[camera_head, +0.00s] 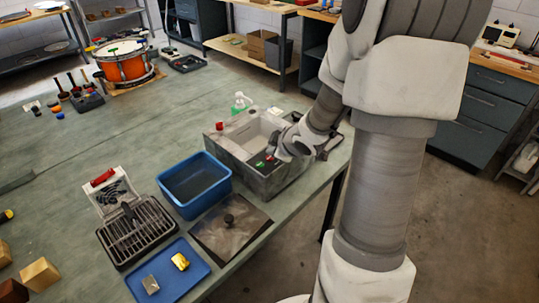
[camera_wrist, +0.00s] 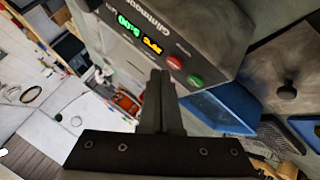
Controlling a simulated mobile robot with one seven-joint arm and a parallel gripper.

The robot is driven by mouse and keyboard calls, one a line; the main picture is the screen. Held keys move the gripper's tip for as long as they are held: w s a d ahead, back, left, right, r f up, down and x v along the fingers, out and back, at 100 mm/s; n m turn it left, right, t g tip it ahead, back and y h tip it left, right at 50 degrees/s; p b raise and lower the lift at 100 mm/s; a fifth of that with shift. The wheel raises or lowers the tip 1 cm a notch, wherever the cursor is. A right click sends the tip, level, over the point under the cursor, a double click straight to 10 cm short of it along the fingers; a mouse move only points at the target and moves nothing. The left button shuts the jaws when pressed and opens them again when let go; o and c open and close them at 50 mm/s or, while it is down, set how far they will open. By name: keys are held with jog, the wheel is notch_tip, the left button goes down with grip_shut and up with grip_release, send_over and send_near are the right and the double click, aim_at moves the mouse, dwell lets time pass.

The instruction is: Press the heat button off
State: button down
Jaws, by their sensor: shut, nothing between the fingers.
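A grey tank unit (camera_head: 228,160) with an open basin stands near the table's right edge. In the wrist view its front panel (camera_wrist: 205,25) carries a green display (camera_wrist: 128,25) and an orange display (camera_wrist: 152,45), both lit. Beside them are a red button (camera_wrist: 175,62) and a green button (camera_wrist: 195,80). Their small labels are unreadable, so I cannot tell which is heat. My gripper (camera_wrist: 158,75) is shut and empty, its tips close to the panel beside the red button. Contact cannot be told. In the head view my wrist hides part of the panel and the fingertips.
A blue bin (camera_head: 195,185) stands left of the unit. A dark square lid (camera_head: 228,235) with a knob lies in front of it. A rack tray (camera_head: 135,235) and a blue tray (camera_head: 168,272) are nearer. The table's middle (camera_head: 110,140) is mostly clear.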

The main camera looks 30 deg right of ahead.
notch_tip(320, 180, up, 6)
jog(key=p, duration=0.6)
dwell(0.4)
